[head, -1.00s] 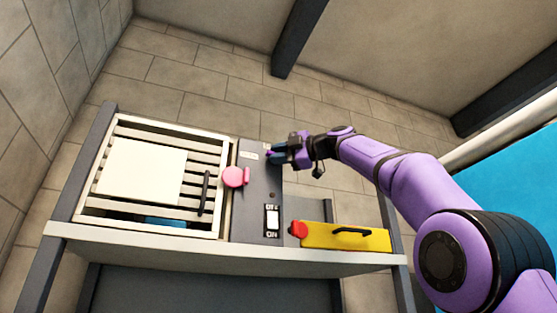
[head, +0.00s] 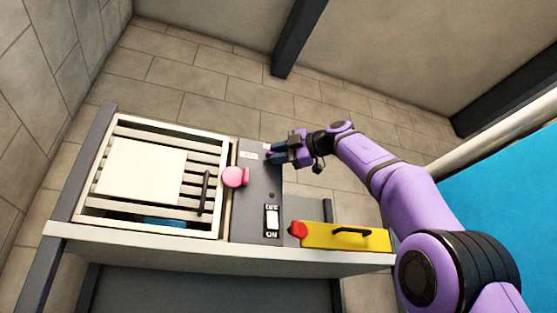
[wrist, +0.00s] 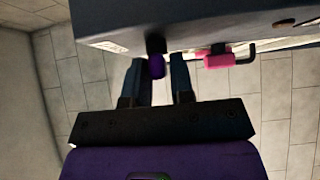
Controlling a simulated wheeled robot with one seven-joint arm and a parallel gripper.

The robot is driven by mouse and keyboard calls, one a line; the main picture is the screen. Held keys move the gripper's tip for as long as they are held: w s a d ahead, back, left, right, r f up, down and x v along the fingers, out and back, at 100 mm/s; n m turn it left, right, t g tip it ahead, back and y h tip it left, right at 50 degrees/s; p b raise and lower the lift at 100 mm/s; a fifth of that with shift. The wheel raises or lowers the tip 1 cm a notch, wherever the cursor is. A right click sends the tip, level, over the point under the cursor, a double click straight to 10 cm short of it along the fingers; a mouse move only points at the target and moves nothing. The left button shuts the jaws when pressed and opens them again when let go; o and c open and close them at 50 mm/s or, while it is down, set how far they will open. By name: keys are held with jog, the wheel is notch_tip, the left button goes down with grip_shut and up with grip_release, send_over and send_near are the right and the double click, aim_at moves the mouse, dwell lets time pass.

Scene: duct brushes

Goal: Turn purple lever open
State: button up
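The purple lever (wrist: 157,66) shows in the wrist view as a short purple piece on a dark mount at the edge of the grey panel (wrist: 190,22). My gripper (wrist: 160,75) has its two dark blue fingers apart, with the lever's end between them. The lever looks nearer the left finger; I cannot tell whether it touches. In the head view my gripper (head: 273,157) is at the upper right part of the grey panel (head: 256,200), and the lever is hidden there by the fingers.
A pink knob (head: 234,177) sits left of my gripper, also in the wrist view (wrist: 218,61). An on/off switch (head: 272,219) is lower on the panel. A slatted unit (head: 228,190) with a white sheet stands left. A yellow box (head: 345,236) with a red end lies right.

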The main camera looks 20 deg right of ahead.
jog(key=shift+o, duration=1.3)
jog(key=shift+a, duration=0.1)
jog(key=v, duration=1.1)
